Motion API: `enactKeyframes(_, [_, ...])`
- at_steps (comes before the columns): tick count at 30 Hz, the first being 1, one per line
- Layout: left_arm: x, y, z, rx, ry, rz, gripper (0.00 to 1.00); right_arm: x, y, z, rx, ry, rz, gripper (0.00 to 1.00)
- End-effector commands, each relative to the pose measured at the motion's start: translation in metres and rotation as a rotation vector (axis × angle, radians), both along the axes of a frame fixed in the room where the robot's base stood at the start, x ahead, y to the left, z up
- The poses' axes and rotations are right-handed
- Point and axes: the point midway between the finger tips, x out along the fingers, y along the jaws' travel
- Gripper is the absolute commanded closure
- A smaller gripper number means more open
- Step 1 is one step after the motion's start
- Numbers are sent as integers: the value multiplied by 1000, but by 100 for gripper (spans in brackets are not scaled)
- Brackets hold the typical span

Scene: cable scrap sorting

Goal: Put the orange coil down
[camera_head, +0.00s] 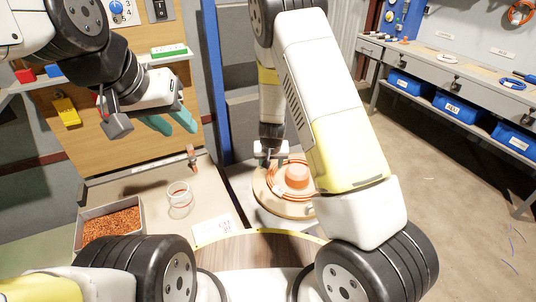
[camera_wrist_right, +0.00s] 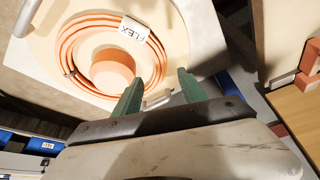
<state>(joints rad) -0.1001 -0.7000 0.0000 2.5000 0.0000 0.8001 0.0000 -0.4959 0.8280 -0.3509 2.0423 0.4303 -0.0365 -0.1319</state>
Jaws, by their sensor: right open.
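The orange coil (camera_head: 272,181) lies on a round pale disc around an orange hub (camera_head: 297,175). In the right wrist view the coil (camera_wrist_right: 68,48) shows several loops around the hub (camera_wrist_right: 112,70), with a white FLEX tag (camera_wrist_right: 133,30) on its edge. My right gripper (camera_wrist_right: 160,75) is open, with its green fingers apart beside the coil's edge and nothing between them. My left gripper (camera_head: 180,131) is open and empty, raised over the left bench, away from the coil.
On the left bench stand a tray of copper scrap (camera_head: 112,222), a clear jar (camera_head: 179,194) and a marked card (camera_head: 213,229). A blue post (camera_head: 214,80) rises behind. Blue bins (camera_head: 460,107) sit under the right-hand bench. The floor at right is mostly clear.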

Motion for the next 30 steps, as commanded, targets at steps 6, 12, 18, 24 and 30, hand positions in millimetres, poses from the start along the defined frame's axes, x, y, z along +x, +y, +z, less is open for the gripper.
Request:
enactKeyframes(6, [0, 0, 0, 0, 0, 0, 64, -7, 1, 22, 11, 0, -3, 51])
enactKeyframes(12, [0, 0, 0, 0, 0, 0, 64, -17, 2, 82, 105, -1, -5, 51])
enactKeyframes(18, [0, 0, 0, 0, 0, 0, 64, -48, -5, 167, 217, -8, 17, 51])
enactKeyframes(24, [0, 0, 0, 0, 0, 0, 64, -92, -20, 243, 281, -34, 56, 51])
enactKeyframes(30, [0, 0, 0, 0, 0, 0, 64, -150, -40, 302, 294, -74, 98, 51])
